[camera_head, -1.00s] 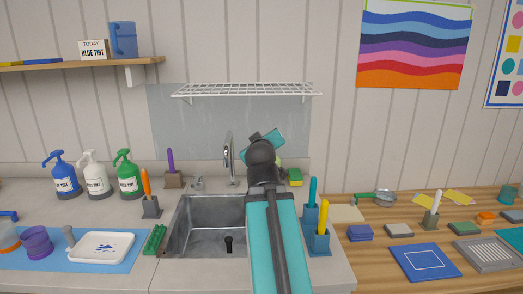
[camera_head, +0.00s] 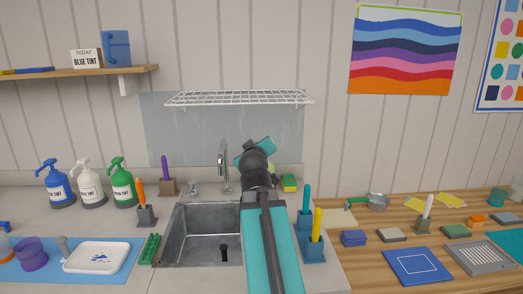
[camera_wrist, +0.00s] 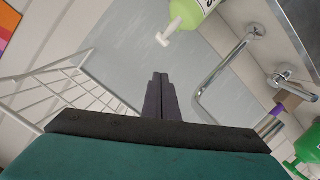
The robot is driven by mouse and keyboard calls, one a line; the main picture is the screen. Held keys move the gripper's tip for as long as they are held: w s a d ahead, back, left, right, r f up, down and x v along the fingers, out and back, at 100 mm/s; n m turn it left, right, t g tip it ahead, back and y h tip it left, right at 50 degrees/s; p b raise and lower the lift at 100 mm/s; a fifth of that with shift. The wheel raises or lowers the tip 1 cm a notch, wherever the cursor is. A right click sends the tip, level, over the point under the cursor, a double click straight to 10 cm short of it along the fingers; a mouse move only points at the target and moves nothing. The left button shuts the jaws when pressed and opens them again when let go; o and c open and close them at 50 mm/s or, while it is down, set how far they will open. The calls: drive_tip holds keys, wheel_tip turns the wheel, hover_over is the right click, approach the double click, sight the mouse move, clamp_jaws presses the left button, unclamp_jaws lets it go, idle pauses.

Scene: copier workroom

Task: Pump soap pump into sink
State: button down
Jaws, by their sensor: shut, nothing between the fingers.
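In the wrist view, a light green bottle with a white pump nozzle (camera_wrist: 190,14) shows at the top edge, partly cut off. I take it to be the soap pump. In the head view my arm hides most of that area. My gripper (camera_wrist: 160,80) is shut and empty, its fingertips pointing toward the wall panel, apart from the bottle in the picture. In the head view the fingertips are hidden behind my wrist. The grey sink (camera_head: 205,238) lies in the counter left of my arm, with a chrome faucet (camera_head: 224,166) behind it; the faucet also shows in the wrist view (camera_wrist: 215,85).
Blue (camera_head: 54,186), white (camera_head: 88,186) and green (camera_head: 122,184) tint pump bottles stand at left. A white wire rack (camera_head: 240,98) hangs above the sink.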

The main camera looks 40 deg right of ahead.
drive_tip(key=shift+w+d+p, duration=0.5)
drive_tip(key=shift+d+p, duration=0.05)
drive_tip(key=shift+p, duration=2.4)
drive_tip(key=p, duration=0.5)
drive_tip(key=shift+w+d+f, duration=0.1)
drive_tip(key=shift+w+d, duration=0.1)
drive_tip(key=shift+w, duration=0.05)
drive_tip(key=w+d+f+p, duration=0.2)
drive_tip(key=d+f+p, duration=0.1)
drive_tip(key=d+f, duration=0.1)
drive_tip(key=shift+d+f, duration=0.3)
drive_tip(key=shift+d, duration=0.3)
drive_tip(key=shift+w+f, duration=0.1)
drive_tip(key=shift+f+b, duration=1.3)
drive_tip(key=shift+b, duration=0.25)
